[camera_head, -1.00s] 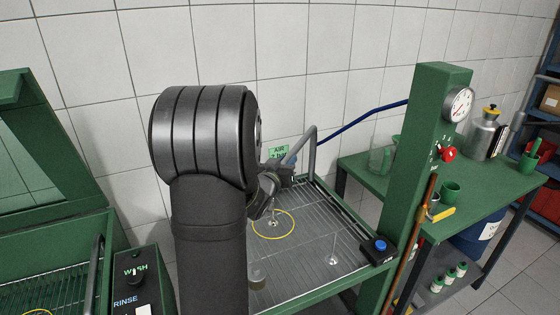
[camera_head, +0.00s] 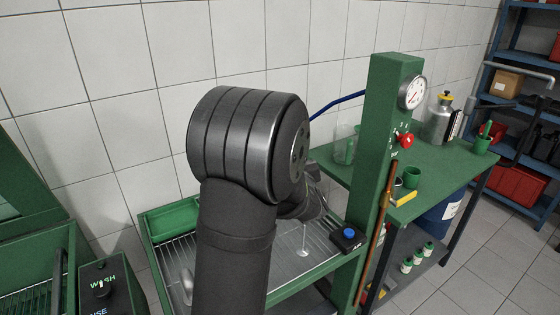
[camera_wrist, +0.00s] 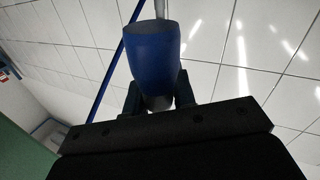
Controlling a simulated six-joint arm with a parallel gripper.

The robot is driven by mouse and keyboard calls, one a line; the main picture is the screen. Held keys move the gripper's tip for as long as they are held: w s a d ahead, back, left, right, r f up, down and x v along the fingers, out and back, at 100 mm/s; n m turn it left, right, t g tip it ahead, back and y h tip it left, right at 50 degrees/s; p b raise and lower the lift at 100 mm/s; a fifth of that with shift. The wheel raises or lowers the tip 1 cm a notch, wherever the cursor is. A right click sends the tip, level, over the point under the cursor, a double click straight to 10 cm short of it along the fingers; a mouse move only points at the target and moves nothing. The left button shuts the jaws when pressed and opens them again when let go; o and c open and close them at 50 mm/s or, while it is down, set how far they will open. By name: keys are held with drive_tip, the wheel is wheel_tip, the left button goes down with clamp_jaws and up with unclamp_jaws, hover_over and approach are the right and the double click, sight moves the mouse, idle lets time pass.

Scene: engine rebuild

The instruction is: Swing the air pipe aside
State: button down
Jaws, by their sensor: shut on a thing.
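The air pipe's blue end piece (camera_wrist: 152,55) fills the middle of the wrist view, with a short length of grey pipe (camera_wrist: 160,9) above it. My gripper (camera_wrist: 159,95) is shut on this blue piece, one finger on each side. In the head view my dark arm hides the pipe and most of the gripper. Only part of my wrist (camera_head: 312,203) shows, at the right of the arm, over the wire-rack tray. A blue hose (camera_head: 338,103) runs from behind the arm to the green post.
The green post (camera_head: 377,170) with a gauge (camera_head: 413,92) and red knob (camera_head: 404,141) stands close to the right of my wrist. A blue-button box (camera_head: 348,239) sits at the tray's right edge. The tray (camera_head: 147,236) has clear rack at left. A bench (camera_head: 443,165) stands beyond.

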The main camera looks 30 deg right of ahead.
drive_tip(key=s+d+n+t+y, duration=0.1)
drive_tip(key=d+n+y, duration=0.2)
drive_tip(key=d, duration=0.4)
drive_tip(key=shift+s+y, duration=0.4)
drive_tip(key=shift+y, duration=0.5)
drive_tip(key=c, duration=1.3)
unclamp_jaws()
drive_tip(key=shift+o, duration=0.2)
drive_tip(key=s+a, duration=0.2)
drive_tip(key=s, duration=1.5)
drive_tip(key=shift+a, duration=0.1)
